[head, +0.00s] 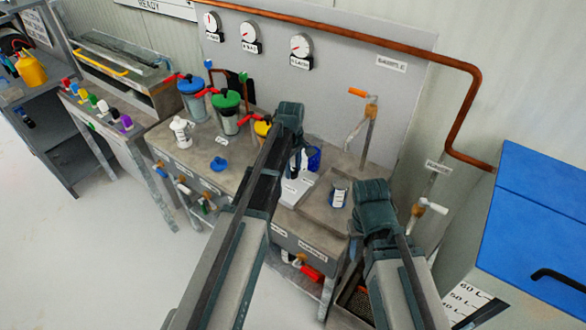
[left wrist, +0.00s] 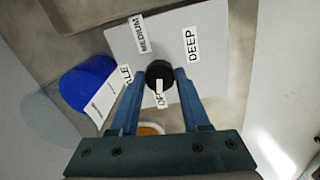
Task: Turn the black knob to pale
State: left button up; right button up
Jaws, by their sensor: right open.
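The black knob (left wrist: 160,72) sits on a pale grey plate (left wrist: 205,45) in the left wrist view. Its white mark points toward the OFF label. MEDIUM and DEEP labels are on the plate's far side, and a partly hidden label ending in "LE" is at the left. My left gripper (left wrist: 162,78) has one finger on each side of the knob; whether they press on it I cannot tell. In the head view my left gripper (head: 290,115) hangs over the bench and hides the knob. My right gripper (head: 372,193) is open, apart from the knob, over the bench's right part.
A blue container (left wrist: 88,82) stands beside the plate. The bench holds a green-lidded jar (head: 227,105), a blue-lidded jar (head: 193,95), a white bottle (head: 181,131) and a small can (head: 338,194). A tap (head: 362,118) rises behind. A blue-lidded tank (head: 545,205) stands at right.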

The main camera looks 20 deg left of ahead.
pick_arm(q)
grip_shut()
jog(key=m, duration=0.6)
jog(key=shift+m, duration=0.4)
jog(key=m, duration=0.6)
jog(key=shift+a+m, duration=0.1)
jog(key=shift+m, duration=0.5)
jog(key=o, duration=0.8)
grip_release()
jog(key=shift+c, duration=0.2)
